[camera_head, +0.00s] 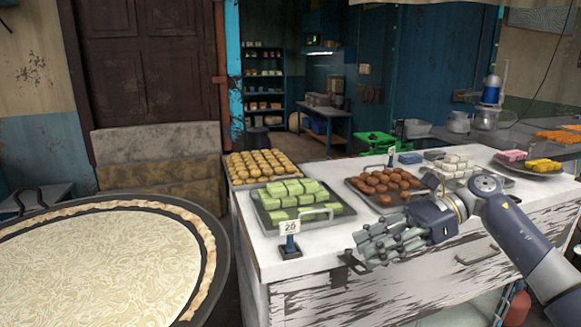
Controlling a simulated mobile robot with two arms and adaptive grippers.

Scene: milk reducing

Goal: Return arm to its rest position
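My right arm (515,240) comes in from the right. Its gripper (385,240) has several grey fingers that point left and look extended and apart. It is empty and hangs in front of the counter's front edge, near the brown sweets. My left gripper is not in view. A large round dark pan (219,262) fills the lower left, cut off by the frame. It holds a pale, creamy, wrinkled milk surface (95,262) with a browned crust around the rim.
A white worn counter (262,262) bears trays of green sweets (290,190), yellow round sweets (258,165), brown sweets (378,184) and white sweets (453,162). A price sign (289,228) stands at its front edge. A red cylinder (515,308) is below, lower right.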

